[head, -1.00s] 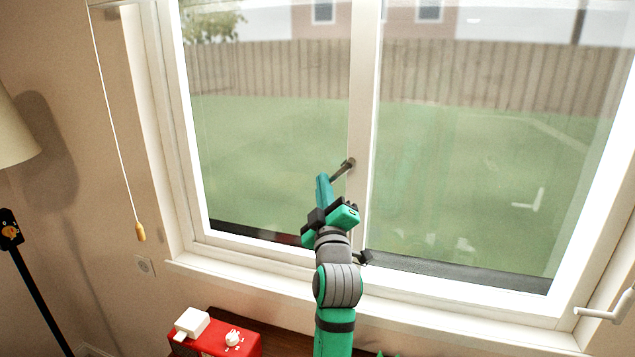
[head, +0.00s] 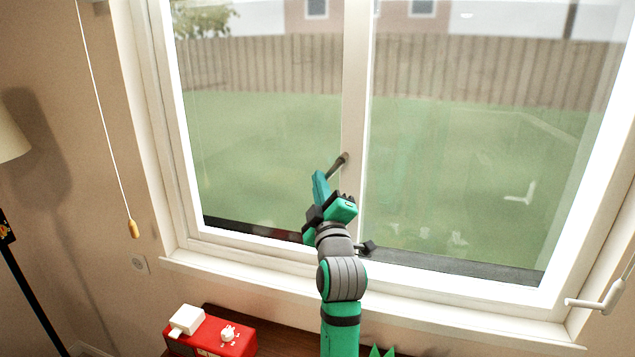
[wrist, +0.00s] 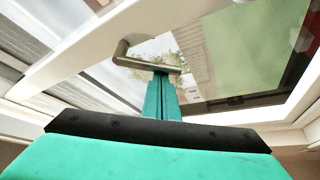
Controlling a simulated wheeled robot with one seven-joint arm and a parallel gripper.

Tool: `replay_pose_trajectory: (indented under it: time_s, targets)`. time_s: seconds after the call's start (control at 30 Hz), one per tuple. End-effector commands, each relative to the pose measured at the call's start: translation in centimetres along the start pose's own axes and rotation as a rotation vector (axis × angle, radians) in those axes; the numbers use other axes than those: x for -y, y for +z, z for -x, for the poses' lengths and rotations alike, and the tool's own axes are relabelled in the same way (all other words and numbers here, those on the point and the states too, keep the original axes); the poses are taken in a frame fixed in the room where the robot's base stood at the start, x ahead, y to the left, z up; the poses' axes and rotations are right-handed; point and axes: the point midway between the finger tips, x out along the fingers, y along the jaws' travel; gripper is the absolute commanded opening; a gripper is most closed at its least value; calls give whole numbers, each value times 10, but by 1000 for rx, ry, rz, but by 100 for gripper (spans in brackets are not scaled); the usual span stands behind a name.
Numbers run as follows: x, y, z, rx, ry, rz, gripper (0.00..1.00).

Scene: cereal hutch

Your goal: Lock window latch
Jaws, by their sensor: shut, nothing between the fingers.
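The window latch (head: 340,161) is a dark metal handle on the white middle stile of the window. It slants down and to the left from its pivot, and in the wrist view its grey bar (wrist: 148,64) lies across the picture just beyond my fingertips. My gripper (head: 319,174) is teal, with its fingers together and empty, close to the free lower end of the handle. In the wrist view the fingertips (wrist: 161,78) overlap the handle's bar; I cannot tell whether they touch it.
The window sill (head: 230,267) runs below. A red box (head: 228,340) with white items stands at lower left. A blind cord (head: 105,120) hangs at left, near a lamp (head: 10,140). A white crank handle (head: 598,302) juts out at right.

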Motion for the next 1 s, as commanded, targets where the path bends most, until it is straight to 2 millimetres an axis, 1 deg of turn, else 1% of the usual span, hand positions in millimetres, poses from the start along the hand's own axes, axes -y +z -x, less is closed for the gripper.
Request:
replay_pose_trajectory:
  time_s: [0.4,0.6,0.8,1.0]
  targets:
    - [-4,21,11,4,-158,274,0]
    - [-5,28,16,2,-235,402,0]
    - [-8,33,19,2,-289,492,0]
    - [-9,36,20,1,-319,543,0]
